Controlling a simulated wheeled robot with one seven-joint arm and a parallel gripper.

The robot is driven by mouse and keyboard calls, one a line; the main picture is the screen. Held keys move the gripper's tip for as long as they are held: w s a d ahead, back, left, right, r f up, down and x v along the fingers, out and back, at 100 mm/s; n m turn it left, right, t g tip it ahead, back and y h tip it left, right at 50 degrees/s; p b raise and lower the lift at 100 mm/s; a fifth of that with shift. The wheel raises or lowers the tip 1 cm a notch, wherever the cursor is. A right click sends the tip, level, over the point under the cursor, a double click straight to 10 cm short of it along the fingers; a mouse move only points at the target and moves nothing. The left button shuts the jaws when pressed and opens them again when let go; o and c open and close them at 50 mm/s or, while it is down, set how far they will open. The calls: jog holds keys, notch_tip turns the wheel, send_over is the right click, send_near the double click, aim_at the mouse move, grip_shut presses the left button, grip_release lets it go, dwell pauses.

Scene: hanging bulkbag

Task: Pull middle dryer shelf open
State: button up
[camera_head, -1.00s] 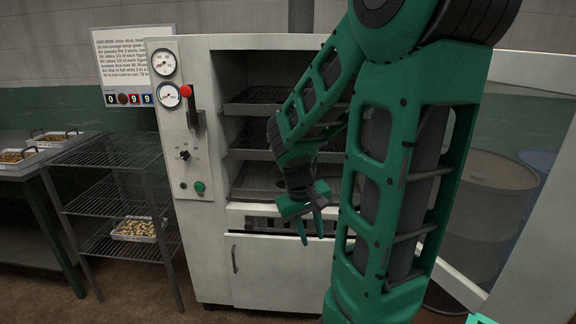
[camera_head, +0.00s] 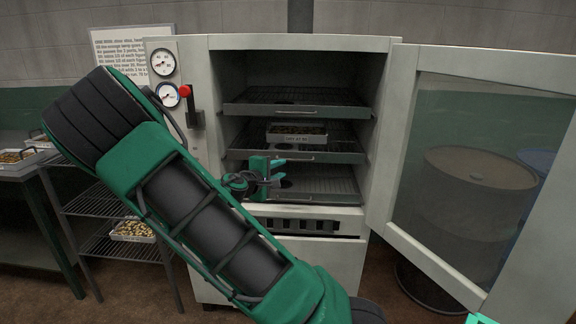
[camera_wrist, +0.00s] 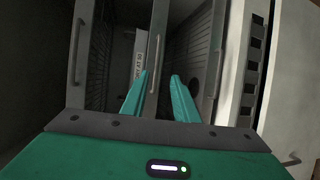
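The dryer (camera_head: 220,41) stands open with three dark wire shelves inside. The middle shelf (camera_head: 340,158) has a grey front rail with a slim handle and carries a small labelled tray (camera_head: 297,138). My gripper (camera_head: 284,170) is in front of the shelves, around and just below the middle rail's height, left of centre. In the wrist view, turned sideways, the two green fingers of my gripper (camera_wrist: 160,78) are apart and empty, with the middle shelf's handle (camera_wrist: 154,62) between their lines. I cannot tell how far the fingertips are from the handle.
The dryer door (camera_head: 403,130) is swung wide to the right. The top shelf (camera_head: 300,108) and bottom shelf (camera_head: 325,197) lie above and below. A wire rack (camera_head: 112,205) and side table (camera_head: 15,180) stand left. Barrels (camera_head: 480,200) stand behind the door glass.

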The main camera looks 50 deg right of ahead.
aim_at(289, 152)
jog(key=x, duration=1)
jog(key=shift+w+d, duration=0.25)
jog(key=shift+w, duration=0.1)
jog(key=shift+r, duration=0.1)
grip_shut()
dwell(0.9)
